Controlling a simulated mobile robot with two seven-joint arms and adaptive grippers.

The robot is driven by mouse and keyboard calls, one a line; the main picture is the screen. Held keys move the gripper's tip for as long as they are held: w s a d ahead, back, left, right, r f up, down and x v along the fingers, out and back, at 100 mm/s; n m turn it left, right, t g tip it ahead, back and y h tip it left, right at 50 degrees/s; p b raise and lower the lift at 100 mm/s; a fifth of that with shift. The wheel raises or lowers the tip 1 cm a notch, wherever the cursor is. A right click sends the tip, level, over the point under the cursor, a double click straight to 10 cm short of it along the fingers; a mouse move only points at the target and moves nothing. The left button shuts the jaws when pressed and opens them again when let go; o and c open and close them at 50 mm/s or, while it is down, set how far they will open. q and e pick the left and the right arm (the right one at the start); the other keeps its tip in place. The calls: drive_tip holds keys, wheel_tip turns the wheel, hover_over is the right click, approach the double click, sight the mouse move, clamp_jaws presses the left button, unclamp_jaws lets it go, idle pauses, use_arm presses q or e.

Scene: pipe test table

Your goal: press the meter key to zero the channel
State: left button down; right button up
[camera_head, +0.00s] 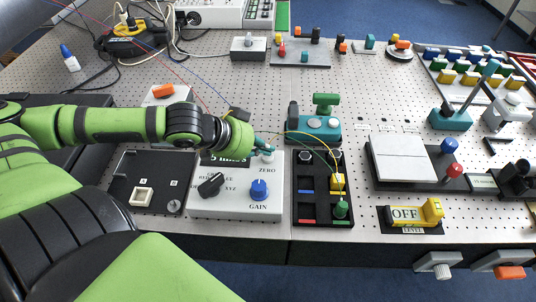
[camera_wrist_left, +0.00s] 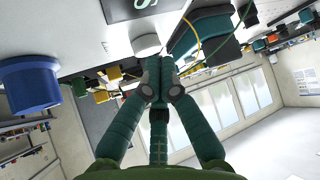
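The meter (camera_head: 237,207) is a pale box with a dark display (camera_head: 226,160), a black selector knob (camera_head: 211,185) and a blue GAIN knob (camera_head: 259,189). Its white round key (camera_head: 267,158) sits above the ZERO label, partly covered by my left gripper (camera_head: 266,148). In the left wrist view, the teal fingers of that gripper (camera_wrist_left: 159,76) are closed together with nothing visible between them. Their tips are close to the white key (camera_wrist_left: 147,44); I cannot tell whether they touch. The blue knob (camera_wrist_left: 31,84) is at the left there. My right gripper is out of view.
A black tray (camera_head: 322,217) with thin wires stands right of the meter, and a teal device (camera_head: 318,127) is behind it. A black panel (camera_head: 150,186) lies to the left. A white plate (camera_head: 403,158) and an OFF switch block (camera_head: 411,214) stand farther right.

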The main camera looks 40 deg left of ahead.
sight(264, 156)
use_arm(q)
drive_tip(key=shift+f+b, duration=0.35)
idle(0.6)
idle(0.3)
drive_tip(key=shift+r+p, duration=0.8)
drive_tip(key=shift+p, duration=0.25)
wheel_tip(264, 156, up, 5)
drive_tip(key=p, duration=0.5)
drive_tip(key=shift+r+p, duration=0.1)
drive_tip(key=shift+p, duration=0.3)
